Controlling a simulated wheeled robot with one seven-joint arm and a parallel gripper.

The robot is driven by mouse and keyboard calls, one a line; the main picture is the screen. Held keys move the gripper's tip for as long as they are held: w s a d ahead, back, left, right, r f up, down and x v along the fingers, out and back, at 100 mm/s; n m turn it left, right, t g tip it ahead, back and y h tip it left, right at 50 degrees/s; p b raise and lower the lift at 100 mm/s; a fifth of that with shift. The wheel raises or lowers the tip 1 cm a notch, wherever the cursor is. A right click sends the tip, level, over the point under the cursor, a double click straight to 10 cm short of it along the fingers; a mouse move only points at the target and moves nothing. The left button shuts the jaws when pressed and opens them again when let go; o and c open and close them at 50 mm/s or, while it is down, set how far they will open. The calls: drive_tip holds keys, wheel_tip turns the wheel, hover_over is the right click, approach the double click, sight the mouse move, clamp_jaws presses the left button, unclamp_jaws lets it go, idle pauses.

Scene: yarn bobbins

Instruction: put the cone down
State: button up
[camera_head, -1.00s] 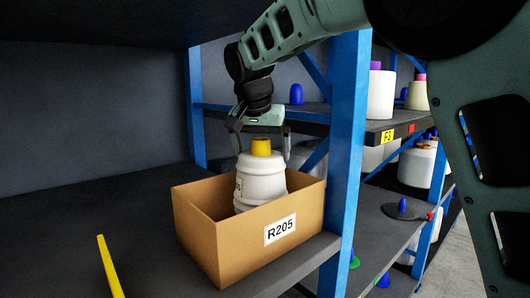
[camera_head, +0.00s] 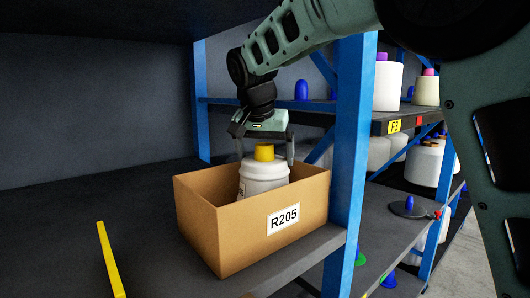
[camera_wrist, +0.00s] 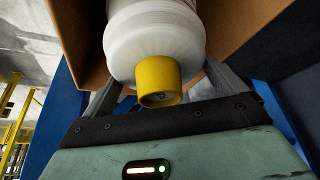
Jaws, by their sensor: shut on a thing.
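The cone is a white bobbin (camera_head: 262,178) with a yellow top (camera_head: 264,152), upright inside an open cardboard box (camera_head: 250,226) labelled R205. The box wall hides its lower part, so I cannot tell whether it touches the box floor. My gripper (camera_head: 263,156) comes down from above, shut on the white bobbin, with one finger on each side. In the wrist view the white bobbin (camera_wrist: 155,32) and its yellow top sit between the fingers (camera_wrist: 160,85), with the brown box walls beyond.
The box stands on a dark shelf (camera_head: 150,210) beside a blue upright post (camera_head: 350,150). A yellow strip (camera_head: 110,258) lies at the shelf's left. Racks to the right hold white bobbins (camera_head: 388,86) and blue cones (camera_head: 301,90).

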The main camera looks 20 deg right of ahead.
drive_tip(key=o, duration=1.6)
drive_tip(key=shift+f, duration=0.1)
drive_tip(key=shift+o, duration=0.2)
drive_tip(key=shift+r, duration=0.3)
drive_tip(key=p+v, duration=0.1)
drive_tip(key=v, duration=0.5)
drive_tip(key=shift+w, duration=0.1)
drive_tip(key=s+a+b, duration=0.2)
drive_tip(key=s+a, duration=0.5)
drive_tip(key=s, duration=0.2)
drive_tip(key=shift+s, duration=0.25)
drive_tip(key=shift+a+f, duration=0.1)
drive_tip(key=shift+f, duration=0.1)
